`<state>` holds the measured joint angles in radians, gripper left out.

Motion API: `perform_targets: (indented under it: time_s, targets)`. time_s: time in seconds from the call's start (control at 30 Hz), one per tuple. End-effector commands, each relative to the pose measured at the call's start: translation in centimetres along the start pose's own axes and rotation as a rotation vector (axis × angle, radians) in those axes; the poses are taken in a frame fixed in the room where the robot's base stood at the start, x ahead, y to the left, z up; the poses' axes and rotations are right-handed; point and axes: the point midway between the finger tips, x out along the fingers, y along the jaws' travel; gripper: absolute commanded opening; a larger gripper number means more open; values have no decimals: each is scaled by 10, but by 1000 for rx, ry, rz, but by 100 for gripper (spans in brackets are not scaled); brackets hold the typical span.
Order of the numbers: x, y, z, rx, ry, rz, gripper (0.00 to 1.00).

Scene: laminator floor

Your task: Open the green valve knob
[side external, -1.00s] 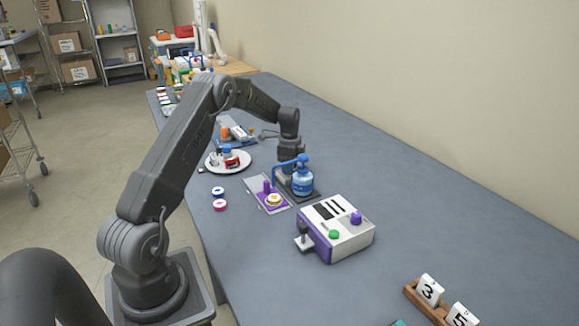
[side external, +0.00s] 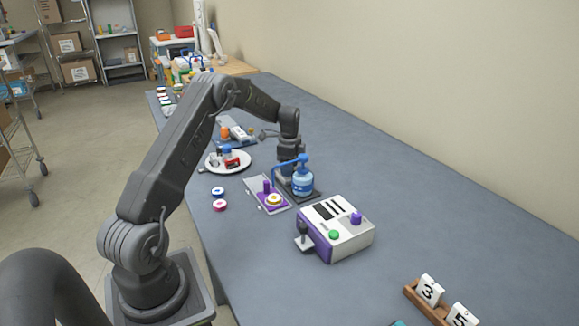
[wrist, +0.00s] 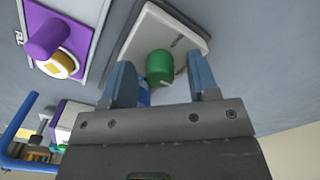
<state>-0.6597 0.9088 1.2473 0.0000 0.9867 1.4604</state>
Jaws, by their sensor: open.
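The green valve knob (wrist: 160,67) shows in the wrist view on a pale plate (wrist: 183,30) with a small dark mark. My gripper (wrist: 160,64) is open, with one blue-grey finger on each side of the knob and a visible gap on both sides. Whether the fingertips reach down to the knob's level I cannot tell. In the side view my gripper (side external: 290,160) points down behind the blue pump bottle (side external: 303,183). The knob cannot be made out there.
A purple-centred board (side external: 252,186) with a purple peg and yellow-white ring lies beside the bottle. A white-and-purple box (side external: 350,246) with a green button stands nearer the camera. A white plate (side external: 244,164) of small items lies behind. The right side of the table is mostly clear.

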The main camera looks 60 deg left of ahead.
Motion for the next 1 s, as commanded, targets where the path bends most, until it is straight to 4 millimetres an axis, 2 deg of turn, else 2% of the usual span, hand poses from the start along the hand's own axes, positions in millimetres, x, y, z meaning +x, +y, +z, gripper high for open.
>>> perform_targets:
  time_s: [0.17, 0.4, 0.6, 0.8, 1.0]
  targets:
    - [-24, -1, 0, 0, 1, -6, 55]
    - [-78, -1, 0, 0, 1, -8, 55]
    - [-115, 0, 0, 0, 0, -5, 55]
    - [-134, 0, 0, 0, 0, -3, 55]
    - [-137, 0, 0, 0, 0, -2, 55]
